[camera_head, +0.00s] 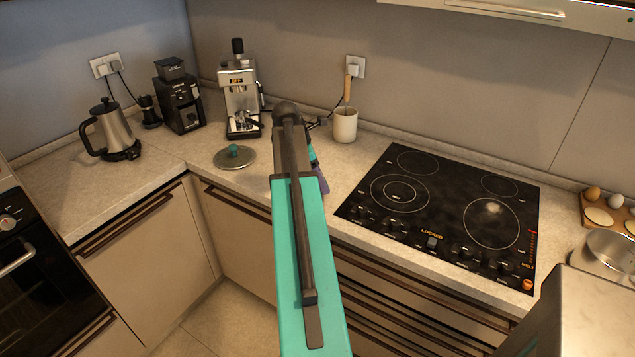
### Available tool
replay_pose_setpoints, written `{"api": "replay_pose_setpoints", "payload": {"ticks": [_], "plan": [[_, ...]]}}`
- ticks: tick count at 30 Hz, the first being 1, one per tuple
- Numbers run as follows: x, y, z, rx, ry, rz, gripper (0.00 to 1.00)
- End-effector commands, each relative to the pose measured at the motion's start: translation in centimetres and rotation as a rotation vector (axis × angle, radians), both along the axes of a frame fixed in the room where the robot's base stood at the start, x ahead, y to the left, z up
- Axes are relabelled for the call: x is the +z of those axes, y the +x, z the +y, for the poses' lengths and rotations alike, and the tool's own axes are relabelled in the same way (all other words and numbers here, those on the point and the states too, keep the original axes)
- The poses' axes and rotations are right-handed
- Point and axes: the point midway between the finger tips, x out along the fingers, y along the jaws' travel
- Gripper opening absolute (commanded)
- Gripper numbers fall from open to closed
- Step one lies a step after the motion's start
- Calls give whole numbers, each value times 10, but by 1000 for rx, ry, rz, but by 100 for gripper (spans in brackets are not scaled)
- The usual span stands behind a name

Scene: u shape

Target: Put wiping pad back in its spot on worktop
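My arm reaches up from the bottom middle over the worktop (270,181). My gripper (314,165) is mostly hidden behind the arm's upper end, between the coffee machine and the hob. A small purple patch (322,181) shows just below it, at the arm's right edge. It may be the wiping pad, but most of it is hidden. I cannot tell whether the gripper is holding it or whether it touches the worktop. No other wiping pad is seen.
A round lid with a teal knob (234,157) lies left of the arm. Behind stand the coffee machine (240,95) and a white mug (345,124) with a wooden-handled tool. The black hob (440,215) is to the right. Kettle (113,130) and grinder (180,102) stand left.

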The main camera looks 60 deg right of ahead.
Motion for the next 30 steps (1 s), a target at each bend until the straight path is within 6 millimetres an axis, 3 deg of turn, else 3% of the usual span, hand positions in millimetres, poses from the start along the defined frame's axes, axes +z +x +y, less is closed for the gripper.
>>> {"api": "replay_pose_setpoints", "payload": {"ticks": [16,22,30], "plan": [[-1,7,-5,0,0,0,34],[-1,19,-13,0,0,0,34],[-28,15,-10,1,1,1,34]]}}
